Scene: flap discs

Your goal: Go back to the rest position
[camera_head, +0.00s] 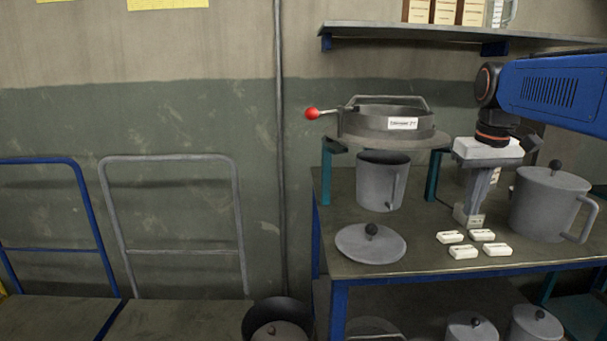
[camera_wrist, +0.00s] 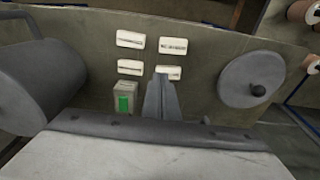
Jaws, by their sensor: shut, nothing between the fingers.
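My gripper (camera_head: 476,203) points down over the workbench, right of centre in the head view. Its fingers are shut with nothing between them. In the wrist view the closed fingers (camera_wrist: 162,80) stand in front of the small white blocks, partly covering one. Several labelled white blocks (camera_head: 463,252) lie on the bench just in front of the gripper. A small grey box (camera_head: 461,215) stands beside the fingertips, partly hidden by them in the head view; in the wrist view the box (camera_wrist: 124,97) has a green patch. Whether the fingers touch anything is unclear.
A lidded grey pot (camera_head: 546,207) stands right of my gripper. Left are a loose lid (camera_head: 370,245) and an open canister (camera_head: 380,183) below a round sieve (camera_head: 365,128) with a red-knobbed handle. A shelf (camera_head: 430,31) hangs above. Trolleys (camera_head: 170,157) stand at left.

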